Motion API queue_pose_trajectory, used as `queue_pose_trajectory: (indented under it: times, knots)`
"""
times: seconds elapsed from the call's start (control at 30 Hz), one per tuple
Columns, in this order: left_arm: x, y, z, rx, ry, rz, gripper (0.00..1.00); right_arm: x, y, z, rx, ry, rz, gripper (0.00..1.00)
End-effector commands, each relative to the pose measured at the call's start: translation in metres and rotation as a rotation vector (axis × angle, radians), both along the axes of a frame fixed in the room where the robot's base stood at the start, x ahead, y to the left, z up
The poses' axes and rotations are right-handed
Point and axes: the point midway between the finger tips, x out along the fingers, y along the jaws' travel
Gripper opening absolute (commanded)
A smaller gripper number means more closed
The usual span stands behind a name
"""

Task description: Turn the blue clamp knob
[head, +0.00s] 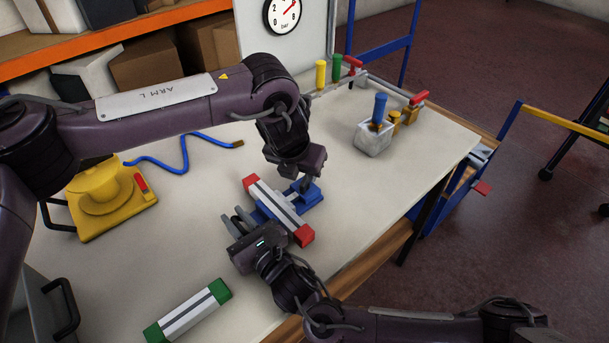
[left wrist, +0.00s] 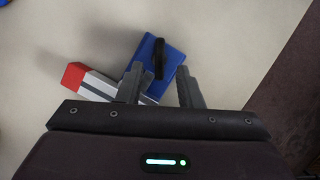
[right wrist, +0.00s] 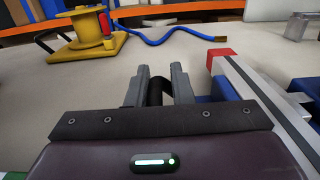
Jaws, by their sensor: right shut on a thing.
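In the left wrist view, a black bar-shaped piece (left wrist: 158,58) sits on the clamp's blue block (left wrist: 165,68). My right gripper (head: 238,220) is at the near left side of the bar. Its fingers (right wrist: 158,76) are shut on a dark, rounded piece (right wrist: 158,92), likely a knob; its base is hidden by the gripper.
A green-ended bar (head: 188,311) lies at the front left. A yellow reel (head: 105,195) and blue hose (head: 165,167) are at the left. A grey block with a blue handle (head: 374,140) stands farther back.

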Motion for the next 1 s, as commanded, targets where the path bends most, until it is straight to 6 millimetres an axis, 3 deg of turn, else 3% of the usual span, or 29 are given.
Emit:
queue_pose_trajectory:
  times: [0.03, 0.2, 0.6, 0.83, 1.0]
  knots:
    - [0.002, -0.002, -0.010, 0.000, 0.001, 0.000, 0.33, -0.003, -0.001, -0.011, -0.016, 0.017, 0.003, 0.00]
    - [0.009, -0.006, -0.028, 0.000, 0.002, 0.000, 0.33, -0.003, -0.001, -0.011, -0.016, 0.017, 0.003, 0.00]
    - [0.012, -0.007, -0.034, 0.000, 0.000, -0.001, 0.33, -0.003, -0.001, -0.011, -0.016, 0.017, 0.002, 0.00]
    - [0.012, -0.007, -0.034, 0.000, 0.000, -0.001, 0.03, -0.003, -0.001, -0.011, -0.016, 0.017, 0.002, 0.00]
    - [0.012, -0.007, -0.034, 0.000, 0.000, -0.001, 0.00, -0.003, -0.001, -0.011, -0.016, 0.017, 0.002, 0.00]
